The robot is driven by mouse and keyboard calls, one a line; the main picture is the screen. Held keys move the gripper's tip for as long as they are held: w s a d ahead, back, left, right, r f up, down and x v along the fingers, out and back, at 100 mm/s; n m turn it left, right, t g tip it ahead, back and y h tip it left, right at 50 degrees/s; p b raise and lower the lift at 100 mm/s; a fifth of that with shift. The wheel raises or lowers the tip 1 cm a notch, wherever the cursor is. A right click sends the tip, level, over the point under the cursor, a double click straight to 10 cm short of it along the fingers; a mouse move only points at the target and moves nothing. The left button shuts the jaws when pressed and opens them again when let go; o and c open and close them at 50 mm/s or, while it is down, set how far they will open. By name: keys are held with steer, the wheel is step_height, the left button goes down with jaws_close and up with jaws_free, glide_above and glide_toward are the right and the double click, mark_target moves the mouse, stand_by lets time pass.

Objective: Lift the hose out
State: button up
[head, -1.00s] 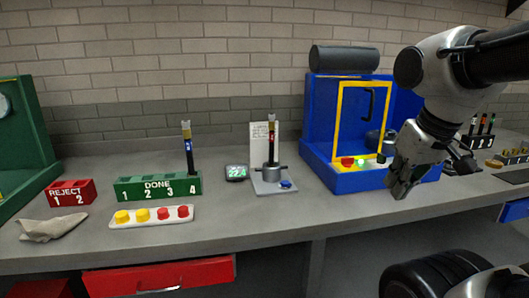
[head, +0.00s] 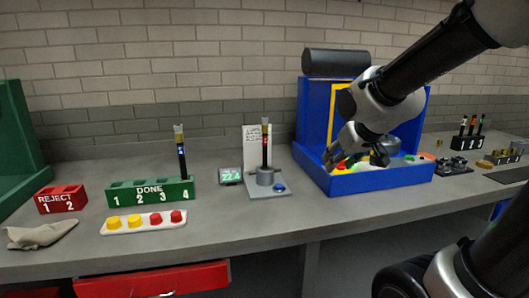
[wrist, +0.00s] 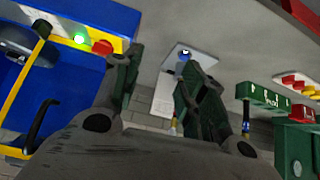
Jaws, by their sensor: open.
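A dark hose (head: 265,148) with a red band and a brass-coloured upper end stands upright in a grey stand (head: 267,187) with a blue button. Another dark hose (head: 182,152), with a blue band, stands upright in the green DONE rack (head: 137,193) at slot 4. My gripper (head: 350,160) is open and empty in front of the blue machine, to the right of the stand and apart from it. In the wrist view, my spread fingers (wrist: 160,82) show with the stand's plate (wrist: 180,65) beyond them. The hose in the stand is largely hidden there.
The blue machine (head: 310,145), with a yellow frame and coloured buttons, stands close behind my gripper. A small display (head: 230,175) reads about 22.4 beside the stand. A button strip (head: 144,222), a red REJECT rack (head: 61,198) and a cloth (head: 40,233) lie left. A black rack (head: 467,142) stands right.

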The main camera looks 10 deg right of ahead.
steer(key=w+a+f+n+t+y, duration=0.1)
steer(key=w+a+f+t, duration=0.15)
steer(key=w, duration=0.45)
steer(key=w+a+f+n+t+y, duration=0.1)
steer(key=w+a+t, duration=0.15)
steer(key=w, duration=0.55)
steer(key=t+y, duration=0.3)
steer(key=t, duration=0.1)
glide_toward(266, 152)
steer(key=x, duration=0.4)
steer(key=shift+n, duration=0.4)
steer(key=x, duration=0.7)
jaws_close()
